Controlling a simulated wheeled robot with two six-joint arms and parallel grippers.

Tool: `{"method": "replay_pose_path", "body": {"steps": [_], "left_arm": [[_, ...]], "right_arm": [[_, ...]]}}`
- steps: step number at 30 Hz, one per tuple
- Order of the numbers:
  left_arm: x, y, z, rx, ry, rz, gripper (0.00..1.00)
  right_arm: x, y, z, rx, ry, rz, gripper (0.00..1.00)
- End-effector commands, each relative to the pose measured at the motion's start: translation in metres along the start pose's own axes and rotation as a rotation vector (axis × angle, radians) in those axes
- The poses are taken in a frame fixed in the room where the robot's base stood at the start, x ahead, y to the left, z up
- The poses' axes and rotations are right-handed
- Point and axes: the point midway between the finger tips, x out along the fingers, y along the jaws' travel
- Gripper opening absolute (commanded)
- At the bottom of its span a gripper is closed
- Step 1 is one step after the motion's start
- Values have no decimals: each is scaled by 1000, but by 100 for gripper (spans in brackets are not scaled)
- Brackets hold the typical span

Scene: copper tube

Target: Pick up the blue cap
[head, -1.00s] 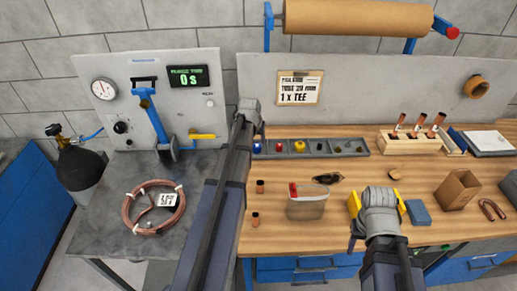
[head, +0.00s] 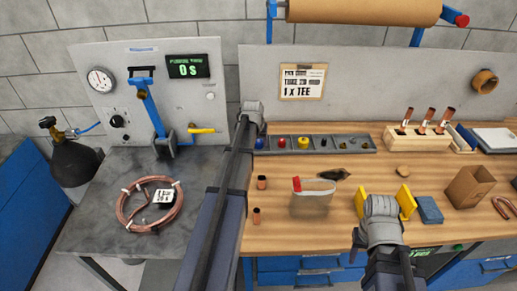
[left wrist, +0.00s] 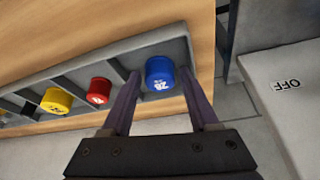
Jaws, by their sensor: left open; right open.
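The blue cap (head: 260,143) sits in the left end compartment of a grey divided tray (head: 345,153) on the wooden bench. In the left wrist view the blue cap (left wrist: 160,73) shows its top with a white marking, between the two dark fingers of my left gripper (left wrist: 163,80). These fingers are open, with gaps to the cap; whether they reach down to its height I cannot tell. In the head view my left arm comes up beside the tray and its fingers are hidden. My right gripper (head: 384,203) has yellow fingers, open and empty, over the bench.
A red cap (head: 282,143) and a yellow cap (head: 303,143) sit in neighbouring compartments. Thin tray walls stand around the blue cap. A back panel (head: 400,90) rises behind the tray. A clear bag (head: 312,203) and small copper fittings (head: 262,182) lie in front.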

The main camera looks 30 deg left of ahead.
Motion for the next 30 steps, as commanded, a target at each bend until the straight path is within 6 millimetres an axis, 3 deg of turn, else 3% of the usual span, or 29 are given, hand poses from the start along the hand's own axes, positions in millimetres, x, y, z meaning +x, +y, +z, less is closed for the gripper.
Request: {"method": "replay_pose_path", "body": {"steps": [7,23,30], "left_arm": [[2,0,0,0,0,0,61],[2,0,0,0,0,0,2],[2,0,0,0,0,0,0]], "right_arm": [[2,0,0,0,0,0,50],[2,0,0,0,0,0,50],[2,0,0,0,0,0,50]]}}
